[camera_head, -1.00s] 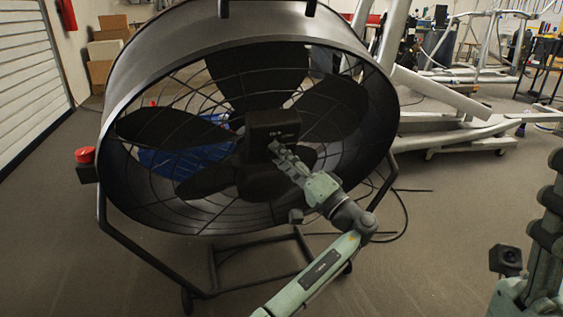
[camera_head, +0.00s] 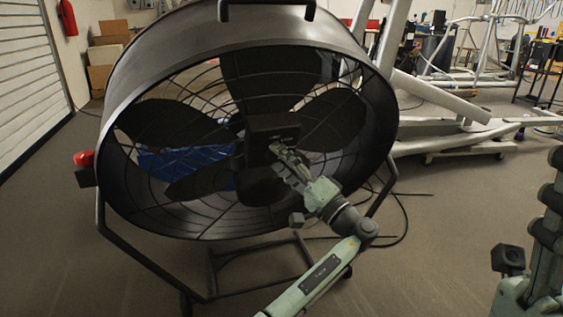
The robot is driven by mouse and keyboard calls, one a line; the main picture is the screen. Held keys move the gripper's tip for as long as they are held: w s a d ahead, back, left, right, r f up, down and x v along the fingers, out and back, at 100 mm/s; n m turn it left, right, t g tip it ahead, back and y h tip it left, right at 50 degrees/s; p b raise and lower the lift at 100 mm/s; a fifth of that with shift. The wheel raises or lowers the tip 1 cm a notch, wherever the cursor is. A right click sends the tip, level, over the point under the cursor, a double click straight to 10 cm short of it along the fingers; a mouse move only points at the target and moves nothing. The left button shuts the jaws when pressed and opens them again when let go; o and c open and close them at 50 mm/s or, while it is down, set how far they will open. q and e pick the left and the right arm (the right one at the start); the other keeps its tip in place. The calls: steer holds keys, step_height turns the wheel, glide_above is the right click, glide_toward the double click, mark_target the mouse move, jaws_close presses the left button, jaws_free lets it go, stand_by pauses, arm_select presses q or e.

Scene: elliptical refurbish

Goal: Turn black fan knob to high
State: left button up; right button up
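A large black drum fan (camera_head: 115,110) on a wheeled stand fills the middle of the head view. A dark control box (camera_head: 262,126) sits at the centre of its wire grille. The knob itself cannot be made out; my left gripper covers the lower part of the box. My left gripper (camera_head: 278,154) reaches up from the lower right, its fingertips at the box's lower front. Whether they touch anything, or how far they are apart, is too small to tell. My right arm shows at the right edge, but its gripper's fingers cannot be made out.
A red button (camera_head: 84,158) is on the fan stand's left side. A black cable (camera_head: 404,215) lies on the floor to the right. Metal frames (camera_head: 455,146) stand behind at right, cardboard boxes (camera_head: 103,60) at back left. Floor at left is clear.

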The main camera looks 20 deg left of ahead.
arm_select(q)
steer(key=v, duration=1.2)
steer(key=shift+d, duration=0.1)
